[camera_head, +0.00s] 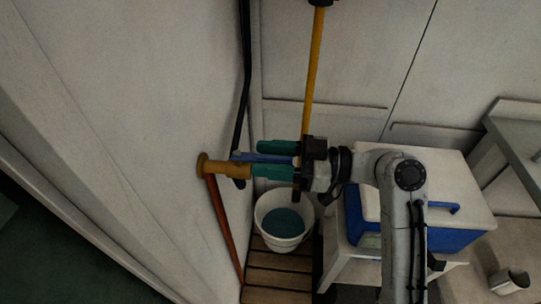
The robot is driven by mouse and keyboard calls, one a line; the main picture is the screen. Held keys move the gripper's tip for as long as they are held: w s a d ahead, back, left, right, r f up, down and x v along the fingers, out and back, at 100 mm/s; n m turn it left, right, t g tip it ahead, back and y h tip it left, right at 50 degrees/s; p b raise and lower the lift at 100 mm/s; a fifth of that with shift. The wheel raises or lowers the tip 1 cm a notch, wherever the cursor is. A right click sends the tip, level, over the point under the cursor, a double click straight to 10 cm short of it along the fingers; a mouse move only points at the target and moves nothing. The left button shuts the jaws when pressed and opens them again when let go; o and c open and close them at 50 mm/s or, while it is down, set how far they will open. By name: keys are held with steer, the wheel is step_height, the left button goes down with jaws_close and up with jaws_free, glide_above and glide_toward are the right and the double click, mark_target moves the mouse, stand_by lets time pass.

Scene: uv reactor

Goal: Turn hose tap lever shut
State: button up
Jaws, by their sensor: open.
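The hose tap (212,168) is a brass fitting that sticks out from the left wall, with an orange-brown hose (223,228) hanging below it. A blue lever (262,158) shows alongside the tap body. My gripper (258,158) reaches in from the right. Its two green fingers are apart, one above the blue lever and one below it, and the lower one lies close to the brass body. I cannot tell whether either finger touches the lever. My gripper hides the lever's right end.
A white bucket (272,207) with teal contents stands below on wooden slats (268,277). A black pipe (243,80) and a yellow pole (314,70) stand behind. A blue and white cooler (460,215) is at right, partly behind my arm. A metal cup (508,281) is at lower right.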

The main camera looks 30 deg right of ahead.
jaws_close()
stand_by(0.4)
